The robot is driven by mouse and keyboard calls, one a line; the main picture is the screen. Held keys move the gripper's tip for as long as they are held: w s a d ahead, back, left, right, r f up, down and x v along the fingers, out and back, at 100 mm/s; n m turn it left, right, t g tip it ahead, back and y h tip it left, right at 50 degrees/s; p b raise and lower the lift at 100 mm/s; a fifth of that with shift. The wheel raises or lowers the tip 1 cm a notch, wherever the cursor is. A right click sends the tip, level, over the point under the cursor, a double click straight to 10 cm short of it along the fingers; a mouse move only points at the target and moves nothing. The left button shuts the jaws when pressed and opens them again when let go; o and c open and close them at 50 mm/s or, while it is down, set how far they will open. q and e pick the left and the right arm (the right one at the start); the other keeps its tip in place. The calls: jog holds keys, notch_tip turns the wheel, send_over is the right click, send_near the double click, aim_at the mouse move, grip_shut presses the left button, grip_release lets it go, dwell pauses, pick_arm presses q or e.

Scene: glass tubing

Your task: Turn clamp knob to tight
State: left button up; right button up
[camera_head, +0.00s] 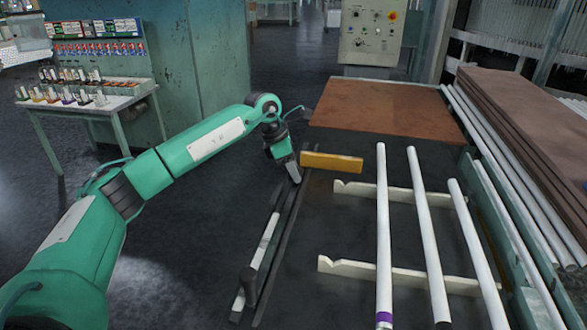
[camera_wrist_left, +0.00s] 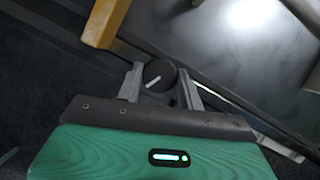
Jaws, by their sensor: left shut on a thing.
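The clamp knob (camera_wrist_left: 159,75) is a round black knob with a white pointer line, seen in the left wrist view. My left gripper (camera_wrist_left: 161,80) has one finger on each side of it and is shut on it. In the head view my left gripper (camera_head: 295,172) is at the upper end of the dark rail, beside the yellow bar (camera_head: 332,162); the knob is hidden there by the gripper. The yellow bar also shows in the left wrist view (camera_wrist_left: 105,22), just left of the knob. My right gripper is not in view.
Several white tubes (camera_head: 383,230) lie across two cream notched supports (camera_head: 395,279) to the right. A brown board (camera_head: 385,108) lies behind. Open floor is at the left.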

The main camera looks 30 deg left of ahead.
pick_arm(q)
jog(key=m+g, duration=0.1)
jog(key=m, duration=0.1)
jog(key=m+g+h, duration=0.1)
jog(key=m, duration=0.2)
jog(key=shift+w+r+m, duration=0.1)
jog(key=shift+w+m, duration=0.1)
jog(key=shift+m, duration=0.1)
jog(key=m, duration=0.2)
jog(key=m+g, duration=0.1)
jog(key=m, duration=0.1)
jog(key=shift+w+g, duration=0.1)
jog(key=shift+g, duration=0.2)
jog(key=shift+m+g+b, duration=0.3)
jog(key=shift+m, duration=0.8)
jog(key=shift+w+m+y, duration=0.1)
jog(key=shift+m+y, duration=0.2)
jog(key=shift+m, duration=0.2)
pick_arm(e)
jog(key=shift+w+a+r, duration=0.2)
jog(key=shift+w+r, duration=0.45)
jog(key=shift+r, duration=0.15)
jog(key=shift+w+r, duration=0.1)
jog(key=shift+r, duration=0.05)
pick_arm(q)
jog(key=o, duration=1)
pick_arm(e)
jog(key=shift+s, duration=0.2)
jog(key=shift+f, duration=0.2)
